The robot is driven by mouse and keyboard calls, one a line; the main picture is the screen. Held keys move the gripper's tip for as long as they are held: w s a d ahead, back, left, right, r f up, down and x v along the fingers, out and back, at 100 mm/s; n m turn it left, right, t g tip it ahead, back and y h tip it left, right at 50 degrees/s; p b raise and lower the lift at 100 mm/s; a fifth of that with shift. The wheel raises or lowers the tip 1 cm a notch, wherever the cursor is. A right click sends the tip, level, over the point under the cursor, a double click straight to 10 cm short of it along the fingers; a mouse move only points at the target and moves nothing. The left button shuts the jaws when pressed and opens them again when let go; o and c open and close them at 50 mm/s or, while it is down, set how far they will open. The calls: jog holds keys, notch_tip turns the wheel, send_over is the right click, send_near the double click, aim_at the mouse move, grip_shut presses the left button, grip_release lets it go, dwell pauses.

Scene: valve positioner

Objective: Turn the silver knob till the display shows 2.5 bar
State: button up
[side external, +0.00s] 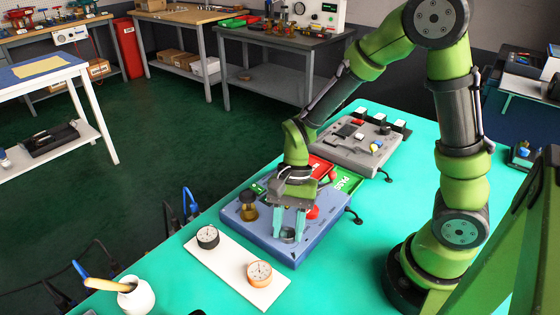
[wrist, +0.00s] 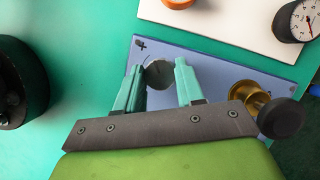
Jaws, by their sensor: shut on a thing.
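The silver knob (side external: 288,236) sits on the near end of the blue positioner box (side external: 240,231). My gripper (side external: 290,224) points down over this end, with its teal fingers on either side of the knob. In the wrist view my gripper (wrist: 159,68) has one finger left and one right of the round silver knob (wrist: 158,75), and is shut on it. A small mark shows on the box beside the knob. I cannot make out a pressure display or a reading in either view; my gripper and wrist cover part of the box.
A brass fitting with a dark cap (side external: 249,208) stands on the box left of my gripper; a red button (side external: 313,212) is at right. A white board (side external: 228,266) with two dial gauges lies in front. Behind are red and green PASS plates (side external: 346,182) and a grey device (side external: 345,150).

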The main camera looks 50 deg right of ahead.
jog(key=o, duration=1)
jog(key=shift+o, duration=0.2)
jog(key=shift+r, duration=0.1)
jog(key=v, duration=1.6)
jog(key=shift+d+r, duration=0.25)
jog(key=shift+r, duration=0.1)
jog(key=shift+w, duration=0.15)
